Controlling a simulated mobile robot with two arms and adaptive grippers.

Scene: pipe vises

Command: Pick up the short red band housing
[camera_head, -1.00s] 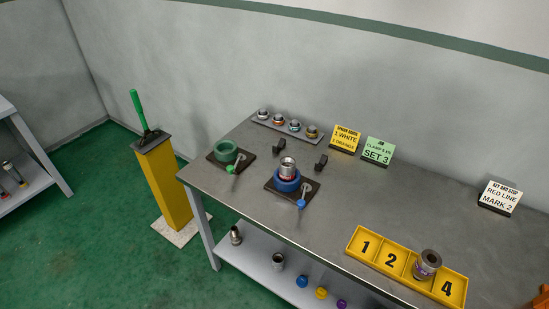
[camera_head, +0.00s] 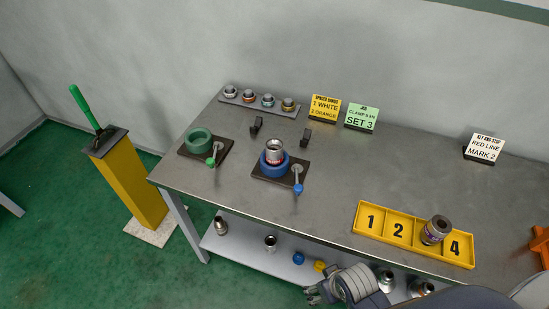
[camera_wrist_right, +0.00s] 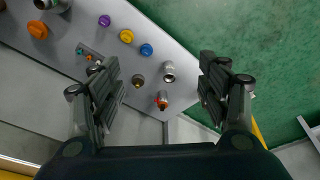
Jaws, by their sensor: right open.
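My right gripper (camera_head: 318,293) hangs at the front of the bench's lower shelf, open and empty. In the right wrist view its fingers (camera_wrist_right: 160,88) are spread over the shelf. Between them, lower down, is a small housing with a red band (camera_wrist_right: 162,99); I cannot tell whether it is the short one. A plain metal housing (camera_wrist_right: 169,70) and a small dark round piece (camera_wrist_right: 139,80) are beside it. Another metal housing with a red mark (camera_head: 274,152) stands in the blue vise (camera_head: 273,165) on the bench top. My left gripper is not in view.
Blue (camera_wrist_right: 146,50), yellow (camera_wrist_right: 126,36) and purple caps (camera_wrist_right: 104,20) lie on the shelf. An orange-topped piece (camera_wrist_right: 37,29) is farther left. The bench top (camera_head: 330,185) overhangs the shelf and holds a green vise (camera_head: 198,142) and a numbered yellow tray (camera_head: 375,236).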

